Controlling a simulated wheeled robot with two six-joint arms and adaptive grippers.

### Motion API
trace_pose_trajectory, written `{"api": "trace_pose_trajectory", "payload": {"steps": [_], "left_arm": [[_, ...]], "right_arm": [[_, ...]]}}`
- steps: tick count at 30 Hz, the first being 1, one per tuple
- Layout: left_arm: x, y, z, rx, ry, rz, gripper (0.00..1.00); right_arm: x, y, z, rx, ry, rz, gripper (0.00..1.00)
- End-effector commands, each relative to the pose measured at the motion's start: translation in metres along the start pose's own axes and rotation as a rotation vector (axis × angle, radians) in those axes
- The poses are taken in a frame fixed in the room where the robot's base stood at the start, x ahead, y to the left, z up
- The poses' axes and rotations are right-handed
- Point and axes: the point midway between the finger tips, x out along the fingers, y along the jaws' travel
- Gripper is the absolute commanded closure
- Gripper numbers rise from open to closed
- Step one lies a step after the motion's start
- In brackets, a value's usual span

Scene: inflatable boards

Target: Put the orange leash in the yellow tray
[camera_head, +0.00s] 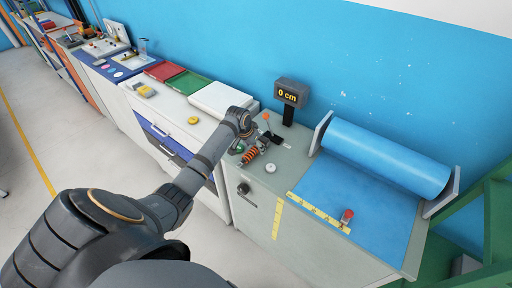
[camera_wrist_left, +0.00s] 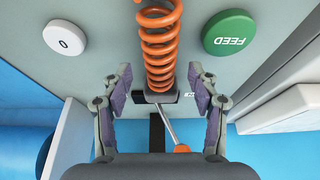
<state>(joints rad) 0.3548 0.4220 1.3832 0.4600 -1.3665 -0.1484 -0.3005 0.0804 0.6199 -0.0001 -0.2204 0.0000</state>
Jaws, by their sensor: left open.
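The orange leash (camera_head: 250,155) is a coil on the grey-green machine top, beside my left gripper. In the left wrist view the orange leash (camera_wrist_left: 158,45) runs from the top edge to a dark end piece. My left gripper (camera_head: 258,143) is low over the machine top. In the left wrist view the left gripper (camera_wrist_left: 159,80) is open, with one finger on each side of the coil's end. I cannot tell how far below the fingertips the coil lies. I cannot make out a yellow tray for certain. My right gripper is not in view.
A lever with an orange knob (camera_head: 266,116) and the 0 cm display (camera_head: 291,93) stand close behind the gripper. A green FEED button (camera_wrist_left: 229,32) and white 0 button (camera_wrist_left: 66,38) flank the coil. A blue roll (camera_head: 385,158) is at right; a white counter (camera_head: 172,110) is at left.

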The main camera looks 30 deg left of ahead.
Motion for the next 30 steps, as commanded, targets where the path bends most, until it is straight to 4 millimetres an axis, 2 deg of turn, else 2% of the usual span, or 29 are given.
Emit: {"api": "trace_pose_trajectory", "payload": {"steps": [4, 10, 23, 30], "left_arm": [[0.0126, 0.0001, 0.0000, 0.001, 0.000, -0.001, 0.39], [0.0135, -0.0001, 0.0001, 0.002, 0.001, -0.002, 0.41], [0.0132, -0.0002, 0.0001, 0.002, 0.001, -0.001, 0.99], [0.0126, -0.0003, -0.0004, 0.002, 0.002, -0.002, 1.00]], "right_arm": [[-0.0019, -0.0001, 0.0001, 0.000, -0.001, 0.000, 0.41], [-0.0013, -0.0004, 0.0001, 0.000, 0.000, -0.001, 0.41], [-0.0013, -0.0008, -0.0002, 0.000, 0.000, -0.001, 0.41], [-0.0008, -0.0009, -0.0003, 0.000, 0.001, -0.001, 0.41]]}}
